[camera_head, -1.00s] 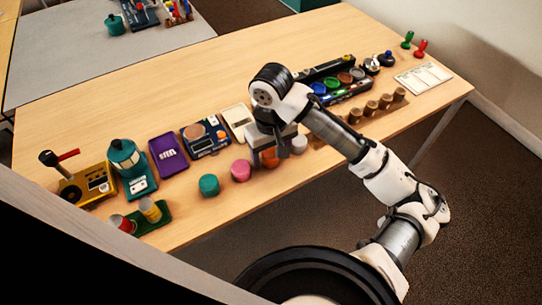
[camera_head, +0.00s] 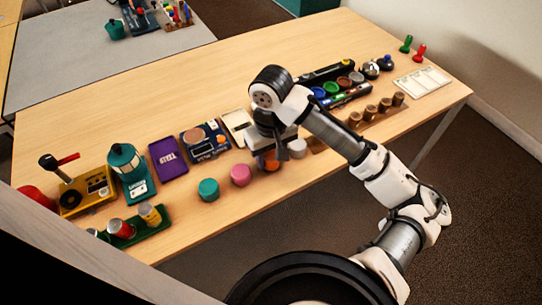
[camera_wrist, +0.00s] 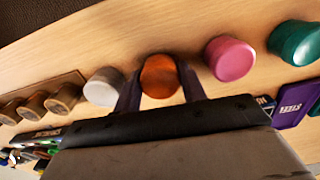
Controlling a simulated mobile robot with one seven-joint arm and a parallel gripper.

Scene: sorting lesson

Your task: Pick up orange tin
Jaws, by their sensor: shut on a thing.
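The orange tin (camera_wrist: 160,76) is a short round tin with an orange top. It sits between the two fingers of my gripper (camera_wrist: 160,92) in the wrist view, which is shut on it. In the head view the orange tin (camera_head: 268,160) shows partly under my gripper (camera_head: 269,153) near the table's front edge. The gripper hides much of it there. I cannot tell whether it touches the table.
A pink tin (camera_head: 241,175) and a teal tin (camera_head: 208,190) stand to the left, and a white tin (camera_head: 297,148) stands close on the right. A scale (camera_head: 205,142) and a purple tray (camera_head: 167,156) stand behind. Wooden cups (camera_head: 370,112) stand farther right.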

